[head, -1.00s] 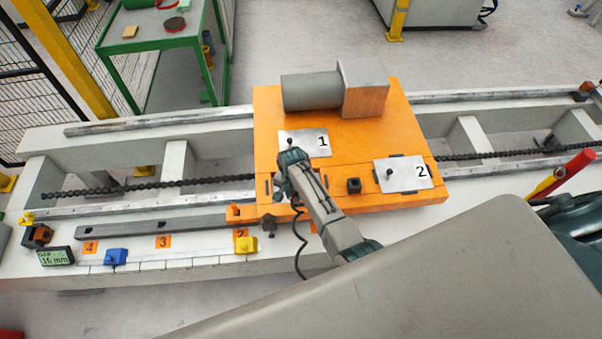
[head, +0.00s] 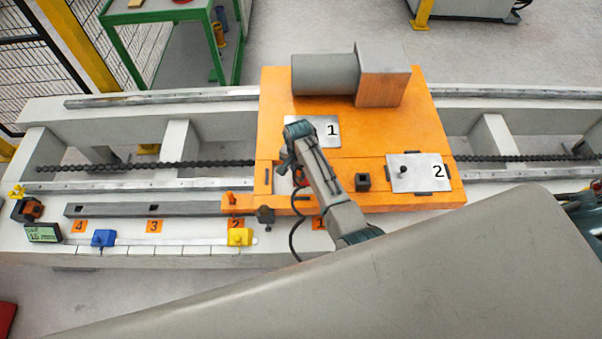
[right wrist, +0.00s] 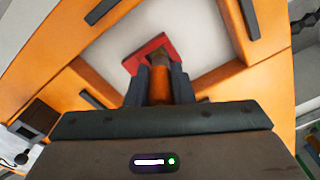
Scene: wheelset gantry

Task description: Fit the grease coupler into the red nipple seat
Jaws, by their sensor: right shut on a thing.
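My right gripper (right wrist: 160,85) is shut on an orange piece, apparently the grease coupler (right wrist: 160,88), whose far end is dark. The red nipple seat (right wrist: 150,48) is a red angular bracket on a pale floor inside an orange-edged opening. In the right wrist view the coupler's far end overlaps the seat; whether it is seated or just above I cannot tell. In the head view the right gripper (head: 292,174) reaches down at the carriage's front left opening, and the arm hides most of the coupler and seat. My left gripper is not in view.
The orange carriage (head: 400,130) bears a grey motor (head: 325,74), plate 1 (head: 328,138), plate 2 (head: 418,178) and a small black block (head: 362,182). Blue (head: 103,238) and yellow (head: 239,236) blocks stand along the front ledge. A green table (head: 185,14) stands behind.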

